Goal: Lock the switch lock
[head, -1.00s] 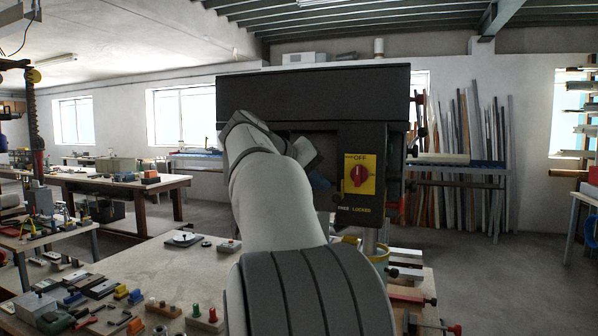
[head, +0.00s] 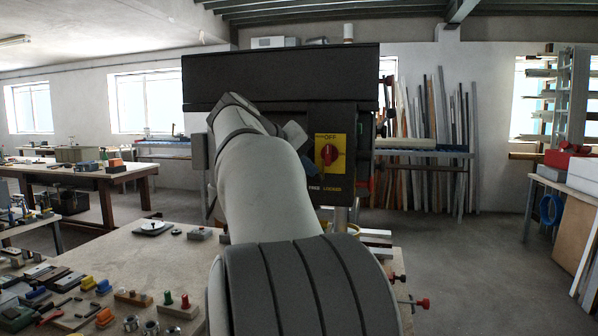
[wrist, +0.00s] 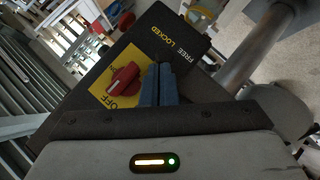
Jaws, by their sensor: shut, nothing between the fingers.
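A black switch box (head: 280,76) carries a yellow plate (head: 337,141) marked OFF with a red rotary knob (head: 330,154). Below it are the words FREE and LOCKED (head: 324,188). In the wrist view the red knob (wrist: 123,80) sits on the yellow plate (wrist: 104,91), left of my gripper (wrist: 160,72). Its blue-grey fingers are shut with nothing between them. The fingertips are close to the panel, between the knob and the lettering (wrist: 168,45); contact cannot be told. In the head view my arm hides most of the gripper. No separate lock part shows clearly.
A workbench (head: 130,248) with several small parts and tools lies at front left. A grey post (wrist: 254,45) stands beside the panel in the wrist view. Long profiles (head: 445,150) lean at the back wall. Open floor (head: 490,260) lies to the right.

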